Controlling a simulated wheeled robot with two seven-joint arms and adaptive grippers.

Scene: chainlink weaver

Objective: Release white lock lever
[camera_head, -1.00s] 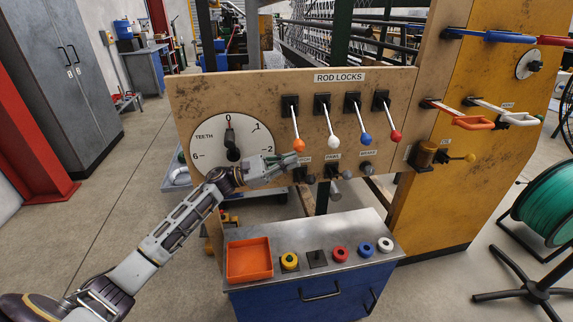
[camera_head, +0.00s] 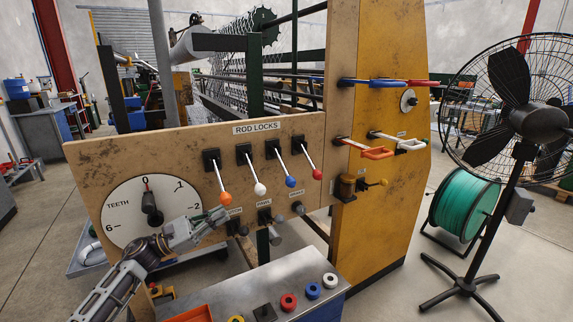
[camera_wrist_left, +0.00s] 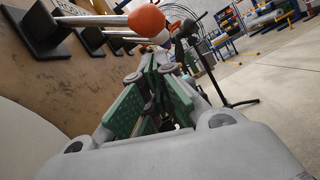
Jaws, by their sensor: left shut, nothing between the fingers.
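The white lock lever (camera_head: 259,187) is second from the left in the row under the ROD LOCKS label. Its rod hangs down from a black mount, with a white ball at the end. The orange-knobbed lever (camera_head: 225,197) is just left of it. My left gripper (camera_head: 222,216) is shut and empty, below the orange knob and lower left of the white one, apart from the white lever. In the left wrist view the orange knob (camera_wrist_left: 147,20) is just beyond the fingertips (camera_wrist_left: 160,70); the white knob is largely hidden behind it. My right gripper is not in view.
Blue (camera_head: 291,181) and red (camera_head: 317,174) lock levers stand to the right. Small knobs, including the pawl knob (camera_head: 275,238), protrude below. A fan (camera_head: 515,110) and green spool (camera_head: 463,204) stand at the right.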

